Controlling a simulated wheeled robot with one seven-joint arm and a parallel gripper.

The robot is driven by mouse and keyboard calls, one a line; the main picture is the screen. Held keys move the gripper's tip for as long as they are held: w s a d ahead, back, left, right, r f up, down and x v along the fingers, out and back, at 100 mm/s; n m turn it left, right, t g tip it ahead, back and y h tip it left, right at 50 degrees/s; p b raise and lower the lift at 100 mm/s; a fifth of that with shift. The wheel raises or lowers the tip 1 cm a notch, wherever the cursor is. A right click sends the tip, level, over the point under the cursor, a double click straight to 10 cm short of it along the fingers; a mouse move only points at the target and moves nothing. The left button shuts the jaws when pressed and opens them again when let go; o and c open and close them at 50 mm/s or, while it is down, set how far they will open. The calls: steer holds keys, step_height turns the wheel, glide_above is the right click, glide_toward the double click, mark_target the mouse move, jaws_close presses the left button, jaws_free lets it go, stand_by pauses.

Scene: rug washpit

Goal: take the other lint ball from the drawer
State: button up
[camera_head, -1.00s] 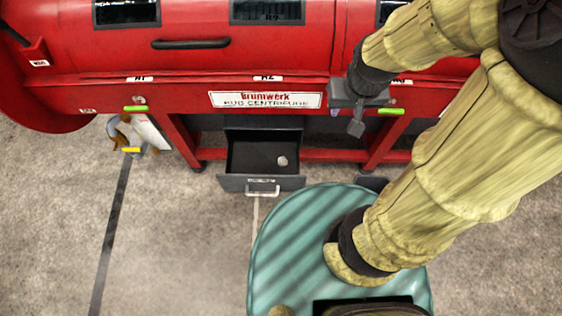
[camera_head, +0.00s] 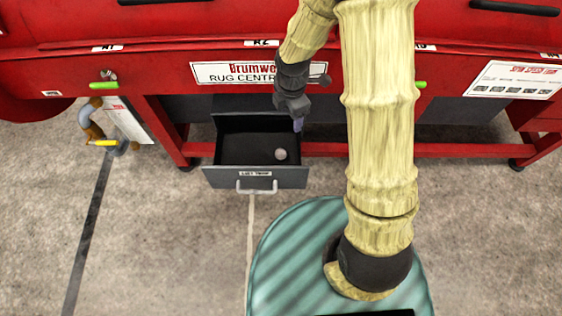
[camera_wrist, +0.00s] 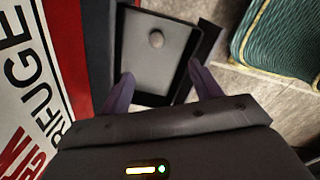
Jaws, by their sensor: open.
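One small grey lint ball (camera_head: 280,154) lies in the open dark drawer (camera_head: 256,179) under the red machine, toward the drawer's right side. In the wrist view the lint ball (camera_wrist: 156,39) rests on the drawer floor (camera_wrist: 143,70), beyond my fingertips. My gripper (camera_head: 297,125) is above the drawer's right rear edge, apart from the ball. In the wrist view my gripper (camera_wrist: 160,82) has its two purple fingers spread with nothing between them. My wrist hides the fingers for the most part in the head view.
The red rug centrifuge (camera_head: 160,70) runs across the back, with red legs and a lower bar beside the drawer. A drawer handle (camera_head: 257,186) sticks out in front. A brush-like item (camera_head: 100,135) hangs at the left.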

step_height(320, 180, down, 6)
steer(key=a+n+b, duration=0.1)
steer(key=a+n, duration=0.1)
steer(key=n, duration=0.2)
steer(key=shift+w+a, duration=0.25)
steer(key=shift+w, duration=0.1)
steer(key=shift+f, duration=0.1)
steer(key=shift+b, duration=0.3)
steer(key=b, duration=0.6)
glide_above(282, 152)
step_height(282, 152, down, 12)
steer(key=shift+s+a+f, duration=0.1)
